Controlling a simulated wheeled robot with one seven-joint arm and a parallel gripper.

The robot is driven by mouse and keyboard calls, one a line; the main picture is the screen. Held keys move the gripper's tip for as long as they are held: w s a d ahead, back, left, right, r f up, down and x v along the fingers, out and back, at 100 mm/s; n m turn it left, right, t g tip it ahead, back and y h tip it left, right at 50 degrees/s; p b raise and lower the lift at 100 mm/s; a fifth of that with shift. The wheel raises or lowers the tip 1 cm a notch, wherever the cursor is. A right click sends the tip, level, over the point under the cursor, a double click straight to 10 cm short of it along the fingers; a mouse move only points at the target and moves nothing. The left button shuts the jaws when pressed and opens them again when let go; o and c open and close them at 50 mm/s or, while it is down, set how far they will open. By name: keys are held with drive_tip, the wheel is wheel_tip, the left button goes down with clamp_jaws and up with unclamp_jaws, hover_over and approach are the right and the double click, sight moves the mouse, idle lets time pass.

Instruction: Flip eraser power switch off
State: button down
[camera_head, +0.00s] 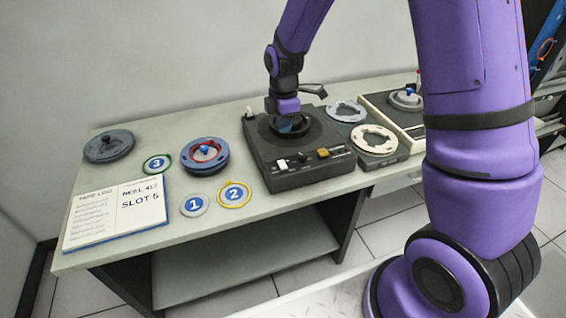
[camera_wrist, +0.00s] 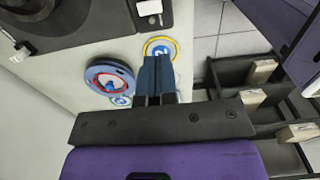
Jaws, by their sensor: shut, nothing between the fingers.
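The eraser appears to be the dark, box-shaped unit (camera_head: 270,150) with a round black disc on top, in the middle of the table. Its front panel has a white switch (camera_head: 282,164) at the left and an orange-brown one (camera_head: 323,153) at the right. I cannot read which is the power switch. My gripper (camera_head: 288,127) points down over the disc, behind the front switches. In the wrist view, my gripper (camera_wrist: 156,68) has its blue-grey fingers together and empty. A white switch (camera_wrist: 150,8) shows at the top, apart from the fingertips.
A blue reel (camera_head: 205,156) and numbered discs (camera_head: 194,205) lie left of the unit. An open log book (camera_head: 117,212) is at the table's left end. White-ringed reels (camera_head: 375,139) stand close on the right. My purple arm hides the right side.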

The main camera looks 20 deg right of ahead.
sight(282, 165)
wheel_tip(282, 165, down, 14)
drive_tip(key=shift+r, duration=0.1)
idle(0.5)
drive_tip(key=shift+f, duration=0.25)
idle(0.5)
drive_tip(key=shift+w+r, duration=0.4)
drive_tip(key=shift+w, duration=0.3)
